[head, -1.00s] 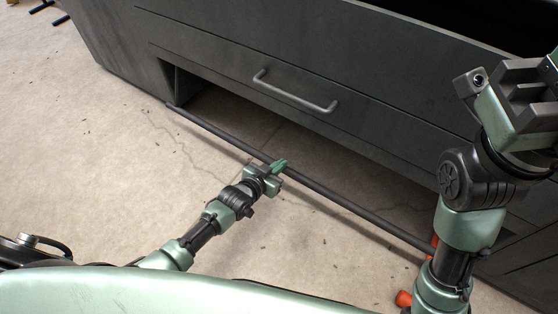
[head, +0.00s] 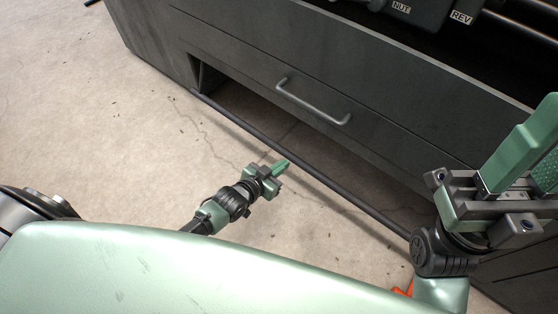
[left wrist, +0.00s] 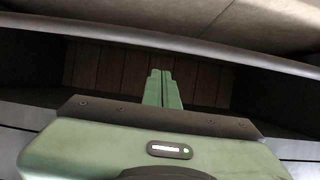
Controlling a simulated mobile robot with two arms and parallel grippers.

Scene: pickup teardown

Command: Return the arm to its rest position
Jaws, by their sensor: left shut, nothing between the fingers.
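My left gripper (head: 281,166) reaches in low from the left in the head view. Its green fingers are together, with nothing between them. It hangs clear, in front of a dark bar (head: 300,163) along the workbench's foot. The left wrist view shows the same two green fingers (left wrist: 162,88) side by side and empty, pointing toward a brown slatted surface. My right gripper (head: 532,150) is raised at the right edge, partly cut off by the frame. Its two green fingers stand apart, and I see nothing held in the visible part.
A dark workbench or cabinet with a drawer handle (head: 313,103) fills the upper right. Dark machine parts labelled NUT and REV (head: 461,17) stand on top. An orange object (head: 403,291) lies partly hidden by my right arm. Concrete floor (head: 100,130) is clear at left.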

